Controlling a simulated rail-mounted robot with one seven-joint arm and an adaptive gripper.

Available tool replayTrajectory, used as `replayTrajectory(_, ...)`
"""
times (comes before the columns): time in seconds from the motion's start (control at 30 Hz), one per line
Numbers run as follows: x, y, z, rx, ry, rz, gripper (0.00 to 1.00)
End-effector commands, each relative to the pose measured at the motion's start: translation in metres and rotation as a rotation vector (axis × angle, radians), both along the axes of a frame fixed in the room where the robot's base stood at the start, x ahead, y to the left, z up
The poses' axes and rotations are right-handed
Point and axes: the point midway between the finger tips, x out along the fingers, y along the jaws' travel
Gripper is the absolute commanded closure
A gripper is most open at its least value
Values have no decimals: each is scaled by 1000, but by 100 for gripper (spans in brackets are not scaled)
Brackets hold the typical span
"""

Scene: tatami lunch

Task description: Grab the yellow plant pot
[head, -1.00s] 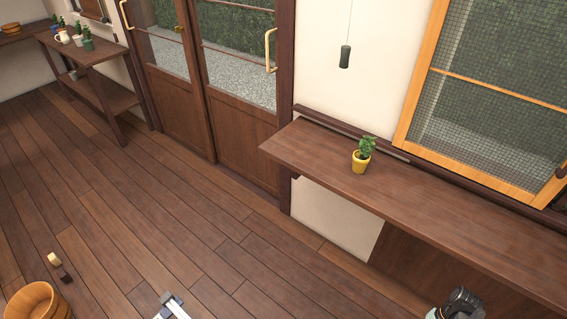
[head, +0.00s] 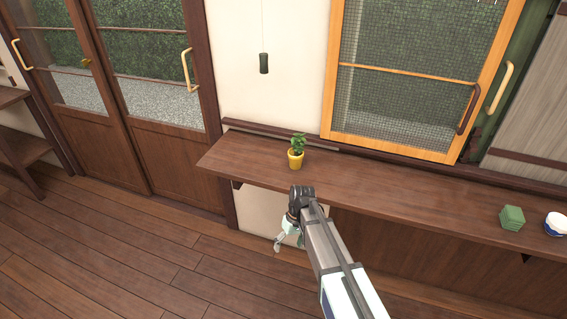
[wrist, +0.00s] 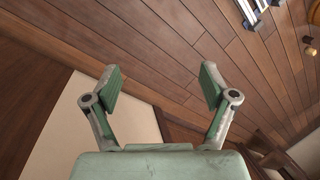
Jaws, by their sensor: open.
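The yellow plant pot (head: 295,160) holds a small green plant and stands upright on the long wooden shelf (head: 390,185), near its left end, in the head view. My gripper (head: 280,243) hangs in front of the shelf and lower than its top, below and slightly left of the pot. In the wrist view my gripper (wrist: 157,88) has its two fingers spread wide with nothing between them. The pot is not in the wrist view.
Green square items (head: 512,217) and a blue-and-white bowl (head: 556,224) sit on the shelf's right part. A dark green cylinder (head: 263,63) hangs on a cord above the shelf's left part. The shelf around the pot is clear. The window (head: 410,80) is behind the shelf.

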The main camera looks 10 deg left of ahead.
Motion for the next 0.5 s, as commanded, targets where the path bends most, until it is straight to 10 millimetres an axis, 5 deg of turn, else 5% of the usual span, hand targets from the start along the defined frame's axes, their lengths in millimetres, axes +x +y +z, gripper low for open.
replayTrajectory(0.5, 59, 69, 100, 85, -104, 115, 16)
